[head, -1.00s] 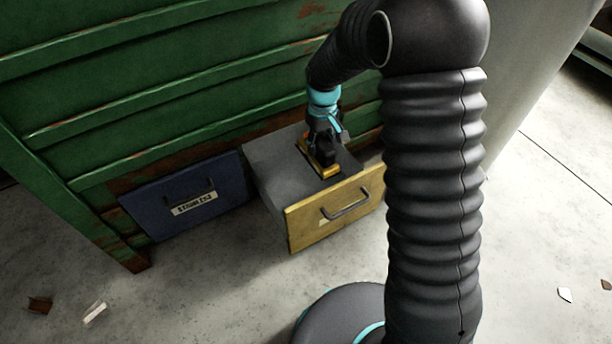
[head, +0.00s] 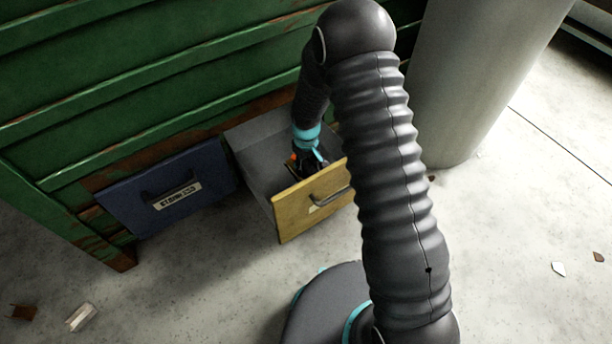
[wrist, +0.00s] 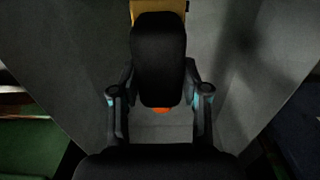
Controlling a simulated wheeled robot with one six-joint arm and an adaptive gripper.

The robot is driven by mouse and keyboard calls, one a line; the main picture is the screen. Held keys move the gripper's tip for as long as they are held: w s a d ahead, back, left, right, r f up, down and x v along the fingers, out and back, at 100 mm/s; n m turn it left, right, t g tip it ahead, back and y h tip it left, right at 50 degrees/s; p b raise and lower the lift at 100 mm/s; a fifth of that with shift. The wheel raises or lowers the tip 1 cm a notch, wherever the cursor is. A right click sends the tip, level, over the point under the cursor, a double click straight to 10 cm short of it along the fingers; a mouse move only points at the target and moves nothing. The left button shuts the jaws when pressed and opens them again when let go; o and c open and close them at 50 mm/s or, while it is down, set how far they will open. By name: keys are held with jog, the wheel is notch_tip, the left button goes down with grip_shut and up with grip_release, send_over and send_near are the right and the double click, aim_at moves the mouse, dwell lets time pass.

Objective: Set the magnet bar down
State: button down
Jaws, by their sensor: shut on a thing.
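The magnet bar shows in the wrist view as a long black rounded body (wrist: 158,60) with a bit of orange at its near end. My gripper (wrist: 159,95) has one finger on each side of it and is shut on it. In the head view my gripper (head: 309,160) is down inside the open drawer with the yellow front (head: 300,208). There the bar is mostly hidden by my gripper and the drawer front. I cannot tell whether the bar touches the drawer floor.
The drawer's grey walls (wrist: 60,60) stand on both sides of my gripper. A blue drawer front (head: 150,200) is on the left in the green rusty cabinet (head: 110,90). A grey column (head: 475,80) stands on the right. Small scraps (head: 81,317) lie on the floor.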

jog(key=shift+f, duration=2.85)
jog(key=shift+f, duration=0.15)
jog(key=c, duration=0.6)
grip_release()
